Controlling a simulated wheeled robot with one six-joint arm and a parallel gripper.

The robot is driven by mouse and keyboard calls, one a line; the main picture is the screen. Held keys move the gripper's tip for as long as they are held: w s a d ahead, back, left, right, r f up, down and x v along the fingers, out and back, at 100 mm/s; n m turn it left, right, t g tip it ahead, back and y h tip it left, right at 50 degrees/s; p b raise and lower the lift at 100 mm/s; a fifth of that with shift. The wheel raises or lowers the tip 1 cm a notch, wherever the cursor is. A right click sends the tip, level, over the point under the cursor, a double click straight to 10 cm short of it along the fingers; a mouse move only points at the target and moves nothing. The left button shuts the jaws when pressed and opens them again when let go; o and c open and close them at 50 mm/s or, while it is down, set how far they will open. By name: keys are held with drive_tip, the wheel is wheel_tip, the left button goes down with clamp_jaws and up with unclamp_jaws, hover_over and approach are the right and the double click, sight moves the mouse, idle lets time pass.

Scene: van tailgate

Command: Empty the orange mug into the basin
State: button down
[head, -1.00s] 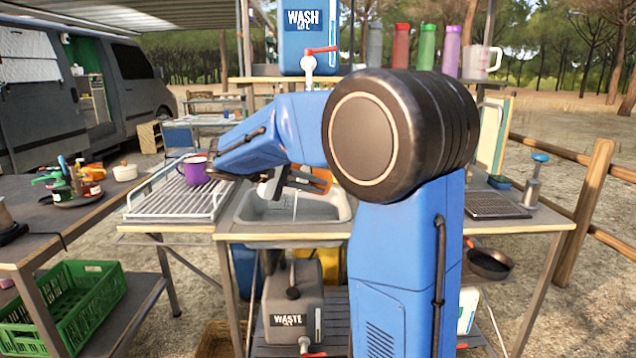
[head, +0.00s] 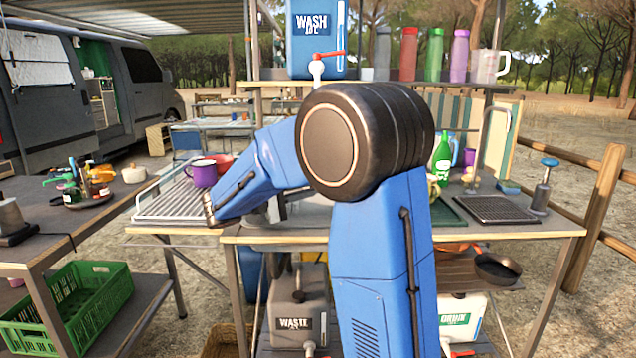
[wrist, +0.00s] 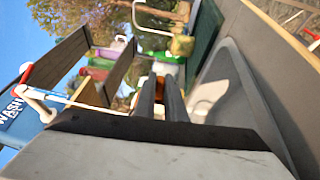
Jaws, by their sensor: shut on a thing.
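The orange mug shows in the wrist view only as small orange patches (wrist: 160,68) at and between my fingertips. My gripper (wrist: 162,84) is shut on it. In the head view my own arm hides the mug and the fingers. The grey basin (wrist: 238,88) is set in the counter and lies beside my fingers in the wrist view; in the head view only a part of it (head: 318,214) shows behind my arm. The wrist view is rolled strongly sideways. I cannot see the mug's opening or its contents.
A purple mug (head: 202,173) and a red item stand on the drying rack (head: 170,205) left of the basin. A green bottle (head: 442,160) stands to the right, near a dark drain mat (head: 495,208). The wash tank (head: 316,45) with a red-handled tap is above the basin.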

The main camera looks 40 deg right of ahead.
wheel_tip(320, 180, up, 4)
drive_tip(key=t+y, duration=0.1)
drive_tip(key=y, duration=0.6)
drive_tip(key=t+y, duration=0.1)
drive_tip(key=y, duration=0.6)
drive_tip(key=shift+d+t, duration=0.1)
drive_tip(key=shift+t, duration=0.3)
drive_tip(key=y, duration=0.2)
drive_tip(key=r+t+y, duration=0.1)
drive_tip(key=y, duration=0.1)
drive_tip(key=shift+y, duration=0.3)
